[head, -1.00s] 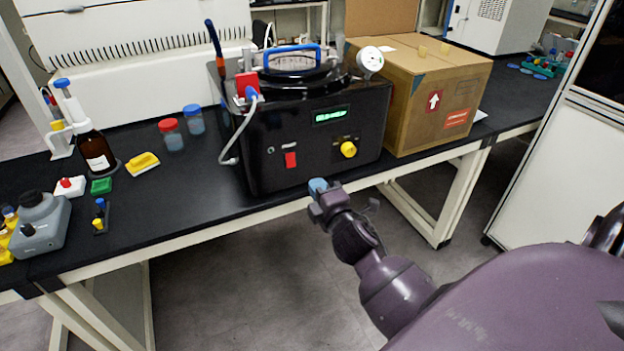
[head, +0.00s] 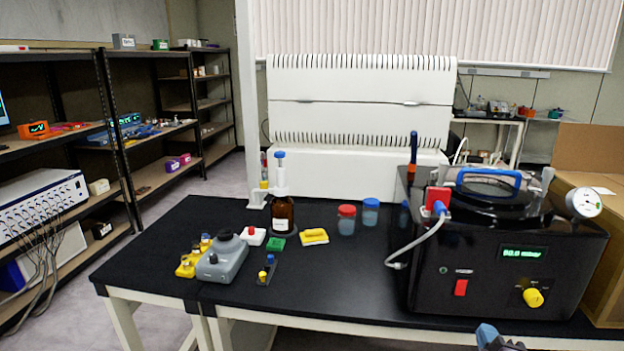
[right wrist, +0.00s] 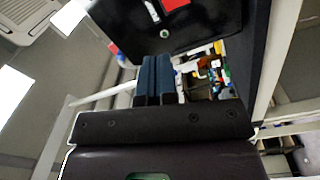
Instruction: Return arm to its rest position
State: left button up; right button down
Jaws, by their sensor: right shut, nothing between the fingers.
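My right gripper (head: 497,340) shows at the bottom edge of the head view, in front of the bench's front edge and below the freeze dryer. In the right wrist view its two blue-grey fingers (right wrist: 156,80) are together with nothing between them. Only the tip end of my right arm shows in the head view; the rest is out of frame. The black freeze dryer (head: 455,275) stands on the bench, with a lit green display (head: 523,253) and a yellow knob (head: 533,297). My right gripper is apart from it. My left gripper is not in view.
The black bench (head: 330,290) holds a brown bottle (head: 283,214), a red-capped jar (head: 347,222), a blue-capped jar (head: 371,212) and a grey vortex-like device (head: 222,262). A cardboard box (head: 606,290) stands right of the dryer. Shelves (head: 80,190) stand at left, with floor between.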

jog(key=s+a+f+m+g+y, duration=0.2)
jog(key=s+a+f+m+g, duration=0.1)
jog(key=s+f, duration=0.6)
jog(key=s+a+f+m+g+y, duration=0.1)
jog(key=s+a+f+m+g, duration=0.2)
jog(key=s+a+f+m, duration=0.3)
jog(key=s+f+m, duration=0.2)
jog(key=s+f, duration=0.2)
jog(key=s, duration=0.2)
jog(key=shift+a+f+g+y, duration=0.3)
jog(key=shift+y, duration=0.1)
